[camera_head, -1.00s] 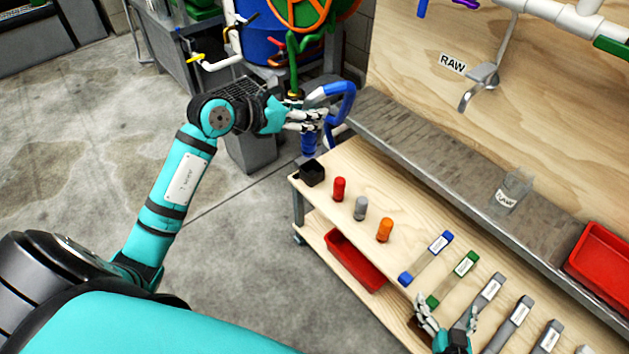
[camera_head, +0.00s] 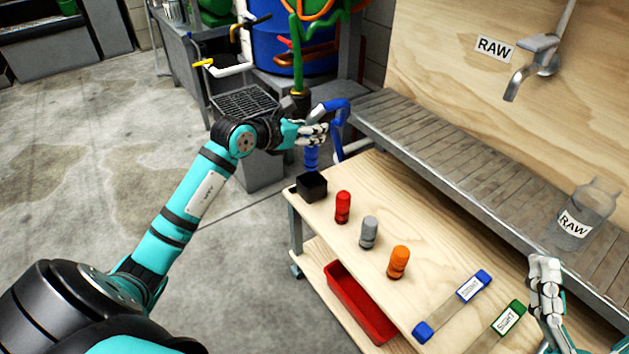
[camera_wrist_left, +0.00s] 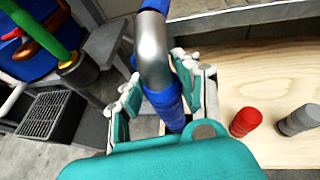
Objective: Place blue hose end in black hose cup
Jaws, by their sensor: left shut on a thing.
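My left gripper (camera_head: 316,133) is shut on the blue hose (camera_head: 338,108). The blue hose end (camera_head: 311,158) points down below the fingers. In the left wrist view, a grey metal bend (camera_wrist_left: 153,50) runs into the blue end (camera_wrist_left: 168,108) between the fingers. The black hose cup (camera_head: 312,187) stands at the bench's far left corner. The hose end appears above and just behind the cup in the head view; its exact height is hard to tell. My right gripper (camera_head: 545,268) is over the bench at lower right, with its fingers close together; I see no object in it.
Red (camera_head: 343,207), grey (camera_head: 369,232) and orange (camera_head: 398,262) pegs stand on the bench beside the cup. Blue-ended (camera_head: 452,305) and green-ended (camera_head: 510,318) filters lie nearer. A clear RAW bottle (camera_head: 585,215) stands on the metal shelf (camera_head: 440,160). A red bin (camera_head: 360,300) is below.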

